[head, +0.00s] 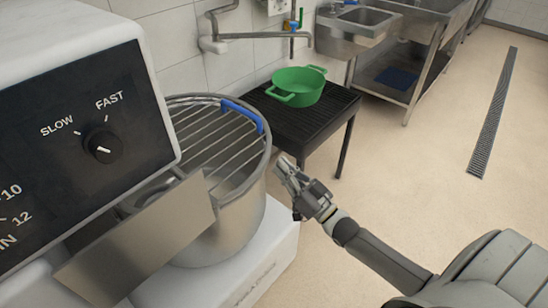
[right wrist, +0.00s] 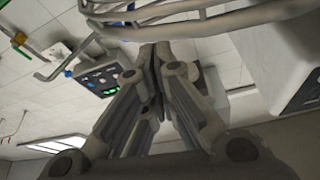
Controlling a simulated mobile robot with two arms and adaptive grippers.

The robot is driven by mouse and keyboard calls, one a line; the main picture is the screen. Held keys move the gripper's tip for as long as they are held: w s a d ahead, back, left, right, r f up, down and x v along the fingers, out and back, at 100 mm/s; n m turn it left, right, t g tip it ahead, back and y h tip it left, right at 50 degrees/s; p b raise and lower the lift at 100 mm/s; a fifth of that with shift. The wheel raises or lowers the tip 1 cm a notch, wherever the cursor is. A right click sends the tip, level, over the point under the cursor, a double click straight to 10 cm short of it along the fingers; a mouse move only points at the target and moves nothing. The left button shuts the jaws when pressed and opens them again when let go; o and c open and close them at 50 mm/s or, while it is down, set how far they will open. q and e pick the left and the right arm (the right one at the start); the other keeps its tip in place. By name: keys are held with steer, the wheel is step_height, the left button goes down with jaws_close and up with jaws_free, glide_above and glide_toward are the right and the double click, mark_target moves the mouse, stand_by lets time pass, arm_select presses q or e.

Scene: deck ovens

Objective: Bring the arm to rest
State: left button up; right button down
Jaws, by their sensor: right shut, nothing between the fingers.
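My right gripper (head: 287,170) is shut and empty. In the head view it is just to the right of the steel mixer bowl (head: 236,215), near the rim; I cannot tell whether it touches. Its fingers come together in the right wrist view (right wrist: 152,52), below the wire bars of the bowl guard (right wrist: 190,12). The right arm (head: 375,255) comes in from the lower right. My left gripper does not show in either view.
The mixer (head: 75,125) with its speed knob fills the left. A wire guard with a blue handle (head: 243,115) covers the bowl. Behind stands a black slatted table (head: 335,112) with a green pot (head: 298,88). Steel sinks (head: 355,30) stand at the back. Floor at right is clear.

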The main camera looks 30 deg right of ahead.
steer(key=v, duration=0.7)
steer(key=shift+r, duration=0.3)
steer(key=s+d+f+m+g+h+p, duration=0.1)
steer(key=s+f+g+h, duration=0.25)
steer(key=f, duration=1.15)
steer(key=s+f+g+h+p, duration=0.15)
steer(key=s+f+g, duration=0.35)
steer(key=f, duration=1)
steer(key=s+a+f+g, duration=0.3)
steer(key=s+f, duration=0.3)
steer(key=s, duration=0.4)
steer(key=s+a+f+n+g+h+p, duration=0.1)
steer(key=s+a+f+g, duration=0.2)
steer(key=s+f, duration=0.3)
steer(key=s+a+f+n+g, duration=0.1)
steer(key=s+a+f+g, duration=0.2)
steer(key=s, duration=1)
step_height(320, 180, down, 3)
steer(key=shift+s+f+g, duration=0.1)
steer(key=shift+s+g, duration=0.2)
steer(key=shift+g, duration=0.85)
steer(key=shift+a, duration=0.15)
